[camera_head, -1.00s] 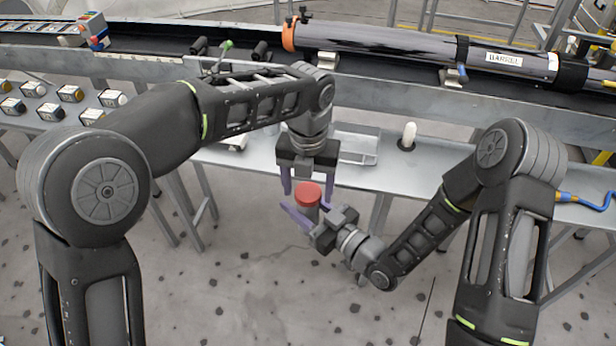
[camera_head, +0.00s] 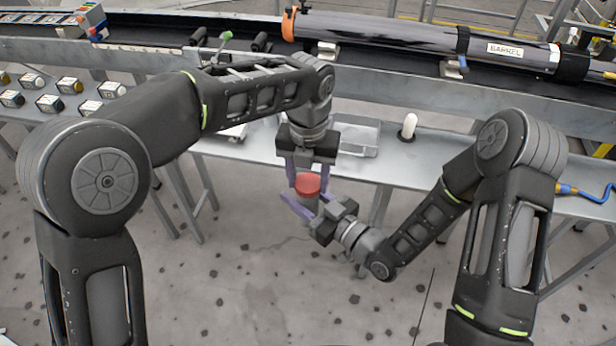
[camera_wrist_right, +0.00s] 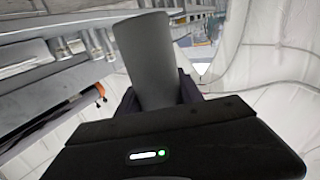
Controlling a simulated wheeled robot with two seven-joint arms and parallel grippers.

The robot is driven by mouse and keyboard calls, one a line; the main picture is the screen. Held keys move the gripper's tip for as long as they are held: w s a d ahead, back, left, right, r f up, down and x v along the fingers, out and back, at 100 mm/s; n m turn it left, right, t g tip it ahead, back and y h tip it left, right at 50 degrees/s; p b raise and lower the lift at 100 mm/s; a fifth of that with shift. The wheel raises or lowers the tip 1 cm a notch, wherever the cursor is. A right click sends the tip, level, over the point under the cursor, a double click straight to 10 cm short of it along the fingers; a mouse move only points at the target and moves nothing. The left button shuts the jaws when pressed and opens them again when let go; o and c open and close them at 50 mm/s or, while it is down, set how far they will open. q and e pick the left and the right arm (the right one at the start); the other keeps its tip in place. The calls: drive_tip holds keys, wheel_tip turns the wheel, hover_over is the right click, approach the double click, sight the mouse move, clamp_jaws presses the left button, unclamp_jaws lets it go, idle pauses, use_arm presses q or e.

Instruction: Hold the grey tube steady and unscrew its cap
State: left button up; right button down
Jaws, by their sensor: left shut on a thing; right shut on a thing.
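The grey tube (camera_head: 308,206) stands upright above the floor in front of the bench, with its red cap (camera_head: 308,184) on top. My left gripper (camera_head: 308,181) comes down from above and is shut on the red cap, one purple finger on each side. My right gripper (camera_head: 309,208) comes in from the lower right and is shut on the tube below the cap. The tube also shows in the right wrist view (camera_wrist_right: 148,62), between the dark fingers. The cap cannot be made out there. The threads and any gap under the cap are hidden.
The metal bench (camera_head: 375,173) behind the grippers holds a clear tray (camera_head: 357,137) and a white rounded piece (camera_head: 408,126). A long dark barrel (camera_head: 380,36) lies on the rail behind. Several small blocks sit at left, a blue-handled tool (camera_head: 580,191) at right.

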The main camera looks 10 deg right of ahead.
use_arm(q)
drive_tip(key=shift+c, duration=0.5)
drive_tip(key=shift+n, duration=1.2)
drive_tip(key=n, duration=0.4)
drive_tip(key=shift+n, duration=0.4)
drive_tip(key=n, duration=0.4)
drive_tip(key=shift+n, duration=0.4)
drive_tip(key=n, duration=0.2)
drive_tip(key=shift+n, duration=0.4)
drive_tip(key=n, duration=0.5)
drive_tip(key=shift+r, duration=0.1)
drive_tip(key=n, duration=0.2)
drive_tip(key=shift+n, duration=0.4)
drive_tip(key=n, duration=3.1)
drive_tip(key=shift+r, duration=0.1)
